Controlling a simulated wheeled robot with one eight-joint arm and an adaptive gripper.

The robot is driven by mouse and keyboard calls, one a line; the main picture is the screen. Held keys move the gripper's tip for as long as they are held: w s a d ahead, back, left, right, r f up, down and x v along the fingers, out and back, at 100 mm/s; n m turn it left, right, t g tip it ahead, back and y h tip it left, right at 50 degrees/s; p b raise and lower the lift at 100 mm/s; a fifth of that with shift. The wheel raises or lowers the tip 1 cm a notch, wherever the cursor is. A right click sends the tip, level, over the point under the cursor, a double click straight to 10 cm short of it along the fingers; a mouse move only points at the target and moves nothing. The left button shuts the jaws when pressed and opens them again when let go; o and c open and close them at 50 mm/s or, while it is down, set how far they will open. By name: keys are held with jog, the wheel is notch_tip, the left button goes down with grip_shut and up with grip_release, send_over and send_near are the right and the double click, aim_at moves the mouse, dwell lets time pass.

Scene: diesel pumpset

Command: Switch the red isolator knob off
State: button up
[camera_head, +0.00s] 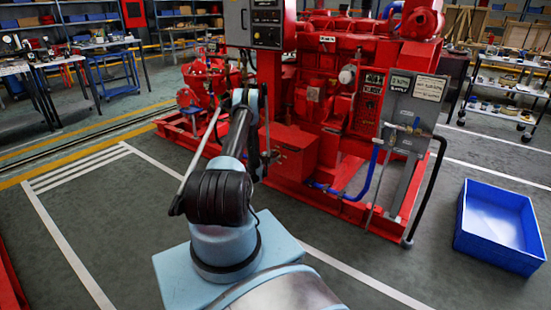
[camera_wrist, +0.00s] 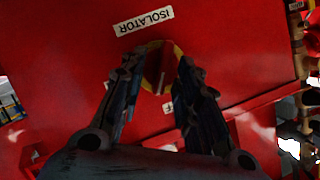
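In the wrist view the red isolator knob (camera_wrist: 158,66) sits on a yellow round plate on a red panel, just under a white label (camera_wrist: 144,20) reading ISOLATOR. Its handle lies roughly upright in that picture. My gripper (camera_wrist: 157,72) is open, with one dark finger on each side of the knob. Narrow gaps seem to show between fingers and handle; I cannot tell if either touches. In the head view my arm reaches to the red box (camera_head: 293,150) on the pumpset; the knob cannot be made out there.
The red diesel pumpset (camera_head: 335,75) stands ahead, with a grey control cabinet (camera_head: 262,22) above and a grey panel (camera_head: 412,105) with a blue hose to the right. A blue crate (camera_head: 500,225) stands on the floor at right.

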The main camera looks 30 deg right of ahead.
jog(key=shift+w+d+f, duration=0.15)
jog(key=shift+w+d, duration=0.1)
jog(key=shift+d, duration=0.2)
jog(key=shift+a, duration=0.1)
grip_shut()
